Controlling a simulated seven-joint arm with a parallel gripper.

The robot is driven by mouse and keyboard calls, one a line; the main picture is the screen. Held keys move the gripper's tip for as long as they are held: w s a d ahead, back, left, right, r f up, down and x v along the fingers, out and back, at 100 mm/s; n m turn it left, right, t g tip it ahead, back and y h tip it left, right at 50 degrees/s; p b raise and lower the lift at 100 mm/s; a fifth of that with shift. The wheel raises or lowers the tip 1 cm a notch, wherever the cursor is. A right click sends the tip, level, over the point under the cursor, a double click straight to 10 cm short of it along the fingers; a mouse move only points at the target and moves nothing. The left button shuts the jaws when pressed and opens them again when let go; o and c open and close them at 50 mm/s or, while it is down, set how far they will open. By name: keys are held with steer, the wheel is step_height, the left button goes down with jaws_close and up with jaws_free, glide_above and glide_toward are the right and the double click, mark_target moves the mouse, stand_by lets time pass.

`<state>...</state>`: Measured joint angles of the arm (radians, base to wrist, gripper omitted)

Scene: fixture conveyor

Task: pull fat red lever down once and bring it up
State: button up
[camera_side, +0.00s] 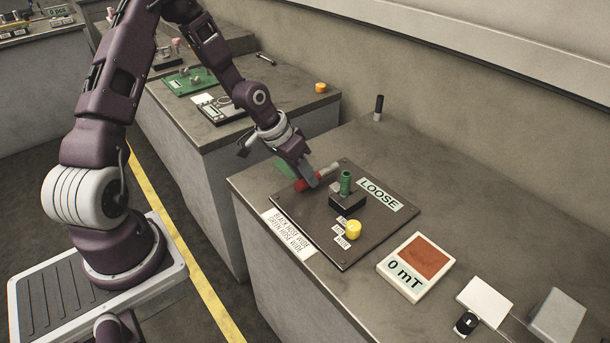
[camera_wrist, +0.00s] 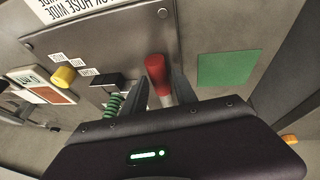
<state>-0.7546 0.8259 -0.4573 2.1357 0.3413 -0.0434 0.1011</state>
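The fat red lever (camera_side: 300,185) lies low and nearly flat at the far left edge of the dark fixture plate (camera_side: 375,222). A pale shaft (camera_side: 329,170) runs from its red grip toward the right. My gripper (camera_side: 312,180) is down at the lever, its fingers partly hiding it. In the wrist view the red grip (camera_wrist: 156,68) shows between and beyond the two fingers (camera_wrist: 160,98), which stand apart on either side of the lever. I cannot tell whether they press on it.
A green coiled post (camera_side: 346,182) on a black block stands close right of the lever. A yellow knob (camera_side: 353,229), a "LOOSE" label (camera_side: 380,194) and a "0 mT" display (camera_side: 404,280) lie nearer the right. A green square (camera_wrist: 228,69) lies beside the lever. A black peg (camera_side: 378,107) stands behind.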

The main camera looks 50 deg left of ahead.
steer(key=shift+w+d+f, duration=0.1)
steer(key=shift+f, duration=0.25)
jaws_close()
stand_by(1.2)
